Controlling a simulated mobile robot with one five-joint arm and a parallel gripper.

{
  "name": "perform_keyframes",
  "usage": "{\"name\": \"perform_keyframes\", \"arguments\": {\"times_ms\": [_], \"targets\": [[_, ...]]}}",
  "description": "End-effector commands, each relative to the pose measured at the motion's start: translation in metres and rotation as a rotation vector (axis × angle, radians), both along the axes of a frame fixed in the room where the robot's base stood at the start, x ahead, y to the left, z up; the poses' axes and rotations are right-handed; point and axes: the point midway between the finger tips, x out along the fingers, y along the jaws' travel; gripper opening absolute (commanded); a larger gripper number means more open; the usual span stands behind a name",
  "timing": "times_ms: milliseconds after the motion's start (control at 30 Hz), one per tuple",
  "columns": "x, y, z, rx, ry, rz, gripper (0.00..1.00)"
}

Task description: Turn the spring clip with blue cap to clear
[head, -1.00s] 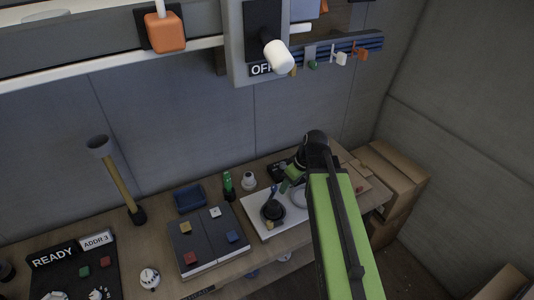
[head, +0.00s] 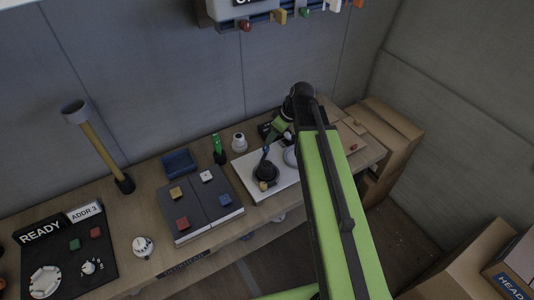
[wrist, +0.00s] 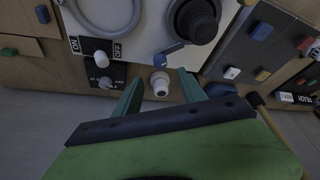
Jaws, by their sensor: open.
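I cannot tell for sure which piece is the spring clip. A blue lever (head: 266,151) stands on a black round base (head: 266,171) on the white board (head: 249,183). In the wrist view its blue end (wrist: 168,48) shows beside the black base (wrist: 197,20). No "clear" label can be read. My gripper (wrist: 161,76) is open and empty, its green fingers apart at the board's edge. A white knob (wrist: 160,83) shows between them; contact cannot be judged. In the head view my gripper (head: 281,126) is above the bench.
A grey panel (head: 205,212) with coloured blocks stands left of the board. A green-topped piece (head: 218,149), a blue tray (head: 180,165) and a funnel-topped pole (head: 97,146) are behind and left. An ON/OFF switch (wrist: 100,58) is near my gripper. Boxes (head: 389,140) stand right.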

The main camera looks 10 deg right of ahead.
Motion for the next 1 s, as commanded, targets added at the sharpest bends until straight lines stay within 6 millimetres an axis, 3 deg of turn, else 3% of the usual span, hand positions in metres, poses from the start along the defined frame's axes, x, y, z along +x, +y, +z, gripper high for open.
{"name": "perform_keyframes", "arguments": {"times_ms": [33, 300, 667, 1000], "targets": [[0.004, 0.004, -0.022, 0.0, 0.0, 0.001, 0.48], [0.019, 0.019, -0.071, -0.001, 0.001, 0.002, 0.48], [0.022, 0.024, -0.076, 0.0, 0.0, 0.001, 0.48], [0.022, 0.024, -0.076, 0.0, 0.0, 0.002, 0.06]]}}
